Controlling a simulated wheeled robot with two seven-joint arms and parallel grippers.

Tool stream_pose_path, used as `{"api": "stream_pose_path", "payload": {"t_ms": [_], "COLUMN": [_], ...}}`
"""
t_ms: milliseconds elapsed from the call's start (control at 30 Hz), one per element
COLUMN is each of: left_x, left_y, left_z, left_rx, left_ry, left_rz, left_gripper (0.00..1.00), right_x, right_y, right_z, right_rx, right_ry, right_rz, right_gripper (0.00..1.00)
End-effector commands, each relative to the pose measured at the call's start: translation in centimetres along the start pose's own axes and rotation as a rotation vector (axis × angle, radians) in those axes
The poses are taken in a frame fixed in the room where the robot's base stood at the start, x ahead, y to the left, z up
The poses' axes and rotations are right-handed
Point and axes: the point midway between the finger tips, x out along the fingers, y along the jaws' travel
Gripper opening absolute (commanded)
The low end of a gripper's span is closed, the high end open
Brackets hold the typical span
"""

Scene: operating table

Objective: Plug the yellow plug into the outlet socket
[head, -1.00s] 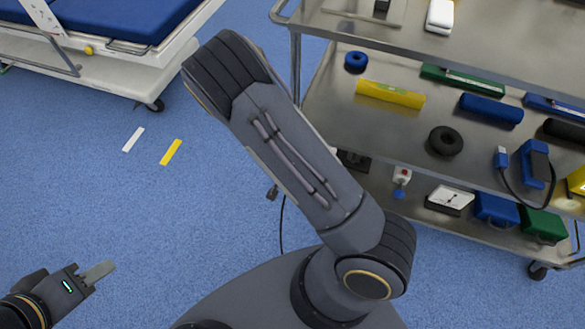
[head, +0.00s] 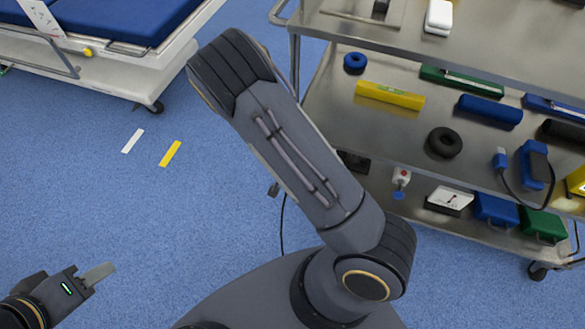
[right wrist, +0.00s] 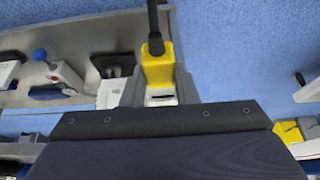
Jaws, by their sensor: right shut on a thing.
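The yellow plug (right wrist: 157,67) shows in the right wrist view, with a black cable running up from it and a pale metal end toward my wrist. My right gripper (right wrist: 158,84) is shut on it, a grey finger on each side. In the head view my right arm shows, but its gripper and the plug do not. My left gripper (head: 98,275) is at the lower left of the head view, empty and above the floor. It is seen edge-on, so its opening cannot be told. I cannot pick out the outlet socket for sure in either view.
A metal cart (head: 325,100) stands at the right with several items on its shelves. A white switch box (head: 401,176) and a white meter (head: 450,199) are on its lower shelf. A bed (head: 120,75) is at the upper left. The blue floor between is clear.

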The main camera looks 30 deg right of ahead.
Motion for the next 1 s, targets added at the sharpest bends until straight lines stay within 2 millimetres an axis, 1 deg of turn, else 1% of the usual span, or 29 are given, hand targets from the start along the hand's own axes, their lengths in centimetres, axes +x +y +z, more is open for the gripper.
{"api": "stream_pose_path", "payload": {"t_ms": [700, 733, 900, 1000], "left_x": [0.0, 0.0, 0.0, 0.0], "left_y": [0.0, 0.0, 0.0, 0.0], "left_z": [0.0, 0.0, 0.0, 0.0], "left_rx": [0.000, 0.000, 0.000, 0.000], "left_ry": [0.000, 0.000, 0.000, 0.000], "left_rz": [0.000, 0.000, 0.000, 0.000], "left_gripper": [0.36, 0.36, 0.36, 0.36], "right_x": [0.7, 0.7, 0.7, 0.7], "right_y": [0.0, 0.0, 0.0, 0.0], "right_z": [-1.8, -1.8, -1.7, -1.6], "right_rx": [0.001, 0.001, 0.000, 0.000], "right_ry": [0.003, 0.003, 0.002, 0.001], "right_rz": [-0.001, -0.001, -0.001, 0.000], "right_gripper": [0.00, 0.30, 0.52, 0.52]}}
